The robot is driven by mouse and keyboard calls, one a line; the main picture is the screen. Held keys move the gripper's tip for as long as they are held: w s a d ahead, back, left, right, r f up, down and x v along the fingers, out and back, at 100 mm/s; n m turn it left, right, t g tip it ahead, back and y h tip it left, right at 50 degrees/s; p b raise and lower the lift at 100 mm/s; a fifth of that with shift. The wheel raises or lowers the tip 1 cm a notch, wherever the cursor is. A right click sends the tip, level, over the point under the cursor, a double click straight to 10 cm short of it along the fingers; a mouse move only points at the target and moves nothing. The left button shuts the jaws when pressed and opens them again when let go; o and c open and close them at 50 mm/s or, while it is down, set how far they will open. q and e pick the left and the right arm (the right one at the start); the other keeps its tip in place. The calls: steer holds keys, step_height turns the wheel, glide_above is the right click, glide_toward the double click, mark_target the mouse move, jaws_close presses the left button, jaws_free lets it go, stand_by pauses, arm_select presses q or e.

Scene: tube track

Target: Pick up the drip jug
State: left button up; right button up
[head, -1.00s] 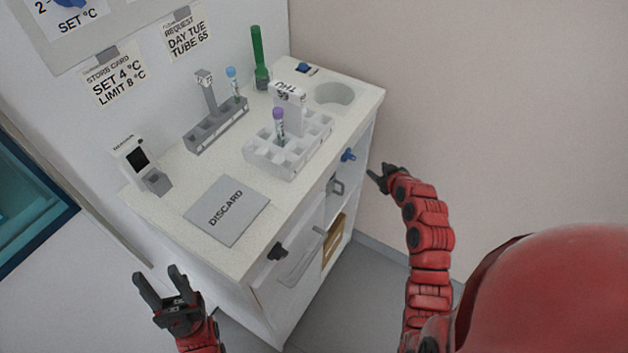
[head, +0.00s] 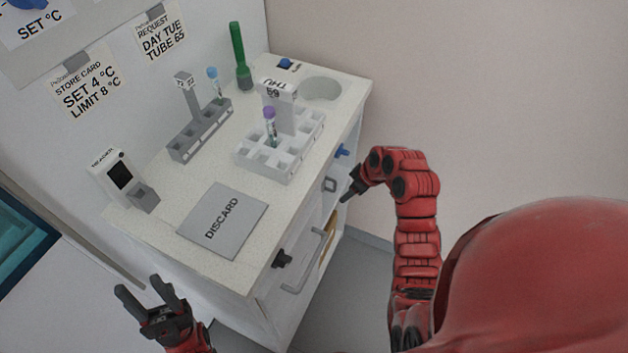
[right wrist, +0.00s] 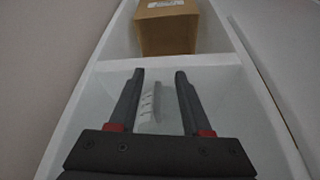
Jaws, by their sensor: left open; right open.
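I cannot pick out the drip jug with certainty in either view. A grey loop like a handle (head: 329,185) shows at the cabinet front, below a blue tap (head: 342,151); I cannot tell what it belongs to. My right gripper (head: 348,193) is open beside the cabinet front, close to that loop. In the right wrist view its open fingers (right wrist: 160,78) point into a white compartment. A small pale ridged object (right wrist: 149,104) shows between them, not gripped. My left gripper (head: 138,286) is open and empty, left of the cabinet.
A brown box (right wrist: 167,28) sits in the neighbouring compartment, behind a divider.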

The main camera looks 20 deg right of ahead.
mark_target(335, 191)
steer(key=w+a, duration=0.1)
steer(key=w, duration=0.2)
steer(key=w+a, duration=0.1)
steer(key=shift+w+a+f, duration=0.1)
steer(key=shift+w+a, duration=0.05)
steer(key=shift+a, duration=0.15)
steer(key=shift+w+f, duration=0.1)
steer(key=shift+f, duration=0.35)
jaws_close()
stand_by(0.8)
